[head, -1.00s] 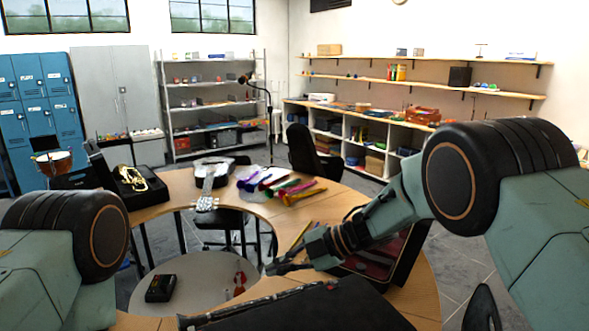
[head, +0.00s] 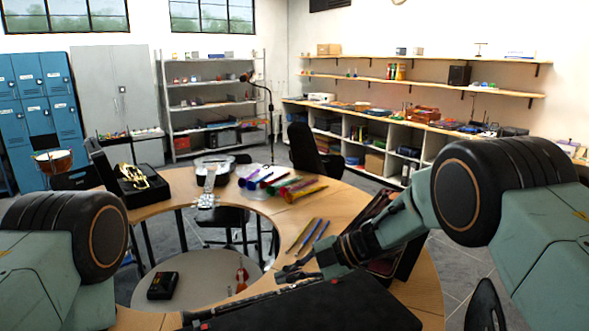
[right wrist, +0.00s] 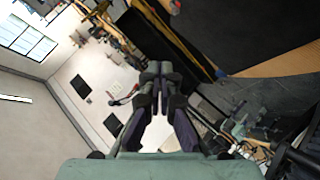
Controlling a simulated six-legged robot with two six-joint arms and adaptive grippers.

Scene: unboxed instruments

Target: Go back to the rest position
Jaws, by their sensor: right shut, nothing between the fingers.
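My right gripper (head: 284,272) is shut and empty. In the head view it hangs over the near right part of the curved table, just beyond the open black case lid at the bottom. In the right wrist view its closed fingertips (right wrist: 158,72) meet, with nothing between them. My right arm reaches in from the right and is bent. My left gripper does not show; only my left arm's upper joint shows at the lower left.
An open black case (head: 385,240) stands right beside my right forearm. A black case (head: 310,308) lies in front.

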